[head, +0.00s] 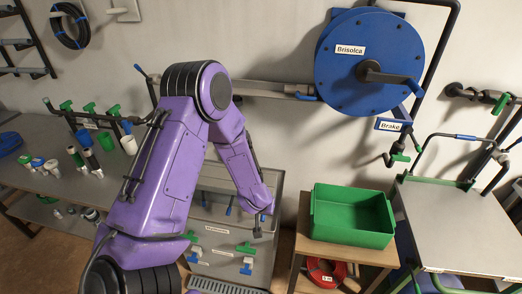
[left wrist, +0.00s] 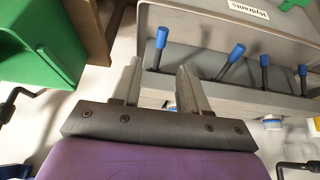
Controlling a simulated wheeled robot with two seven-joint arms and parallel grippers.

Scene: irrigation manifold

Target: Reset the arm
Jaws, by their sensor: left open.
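My left arm, with purple covers and black joints, rises from the bottom left of the head view and bends down toward the middle. My left gripper (head: 259,228) hangs in front of the grey panel, left of the green bin (head: 352,216); it is small and partly hidden there. In the left wrist view, the two grey fingers of the gripper (left wrist: 160,75) stand apart with nothing between them. Beyond them is a grey tray labelled Hydrants (left wrist: 185,20) with several blue-tipped levers (left wrist: 237,50). I cannot see my right gripper.
A blue reel (head: 368,62) labelled Brisolca, with a crank, is on the wall at upper right. The green bin, also in the left wrist view (left wrist: 40,45), stands on a wooden stand (head: 310,247). A workbench with fittings (head: 60,188) is at left; a grey table (head: 470,225) is at right.

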